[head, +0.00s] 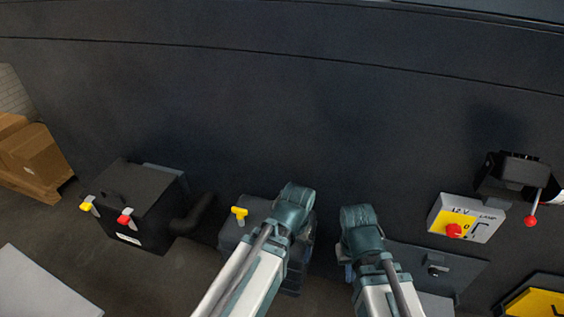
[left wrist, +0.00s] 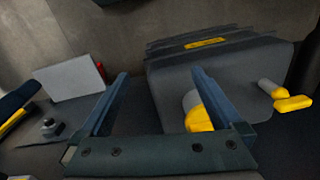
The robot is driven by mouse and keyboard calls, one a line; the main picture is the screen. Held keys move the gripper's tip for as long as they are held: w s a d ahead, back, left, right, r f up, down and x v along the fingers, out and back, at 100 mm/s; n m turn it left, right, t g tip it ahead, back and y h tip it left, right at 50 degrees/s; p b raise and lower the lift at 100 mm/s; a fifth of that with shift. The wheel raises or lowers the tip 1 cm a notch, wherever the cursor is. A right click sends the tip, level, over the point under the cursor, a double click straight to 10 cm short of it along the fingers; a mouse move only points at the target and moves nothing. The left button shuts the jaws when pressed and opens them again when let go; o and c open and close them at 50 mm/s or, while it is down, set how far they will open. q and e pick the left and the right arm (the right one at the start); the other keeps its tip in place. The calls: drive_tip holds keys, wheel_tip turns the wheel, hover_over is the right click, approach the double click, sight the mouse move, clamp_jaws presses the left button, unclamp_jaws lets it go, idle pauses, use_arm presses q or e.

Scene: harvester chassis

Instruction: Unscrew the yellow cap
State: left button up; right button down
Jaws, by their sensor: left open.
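The yellow cap (left wrist: 198,119), with a pale side, is on the face of a dark grey box (left wrist: 225,75) in the left wrist view. The right-hand finger of my left gripper (left wrist: 160,76) passes in front of it and hides part. The jaws are apart with nothing held; I cannot tell how far they are from the cap. In the head view my left arm's wrist (head: 293,208) covers part of the box, and the cap is hidden. My right gripper (head: 347,262) is to the right, its fingers mostly hidden behind its wrist.
A yellow T-handle (head: 239,213) stands on the box beside my left wrist. A black box (head: 137,195) with red and yellow terminals is at left. A lamp switch panel (head: 465,217) and red-knobbed lever (head: 531,221) are at right. The dark chassis wall (head: 280,110) is behind.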

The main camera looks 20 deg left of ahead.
use_arm(q)
drive_tip(key=w+a+r+n+p, duration=0.2)
drive_tip(key=a+r+p, duration=0.1)
drive_tip(key=r+p, duration=0.25)
drive_tip(key=w+a+r+n+p, duration=0.2)
drive_tip(key=r+p, duration=0.2)
drive_tip(key=r, duration=0.3)
drive_tip(key=w+n+p, duration=0.1)
drive_tip(key=w+n, duration=0.6)
drive_tip(key=n, duration=0.8)
drive_tip(key=shift+a+r+n+h, duration=0.2)
drive_tip(key=shift+r+n+h, duration=0.1)
drive_tip(key=shift+r, duration=0.05)
use_arm(e)
wheel_tip(320, 180, up, 13)
use_arm(q)
drive_tip(key=shift+f, duration=0.1)
wheel_tip(320, 180, down, 14)
drive_tip(key=b, duration=1.4)
use_arm(e)
wheel_tip(320, 180, down, 14)
drive_tip(key=shift+r, duration=0.2)
use_arm(q)
drive_tip(key=shift+r, duration=0.2)
drive_tip(key=shift+c, duration=0.3)
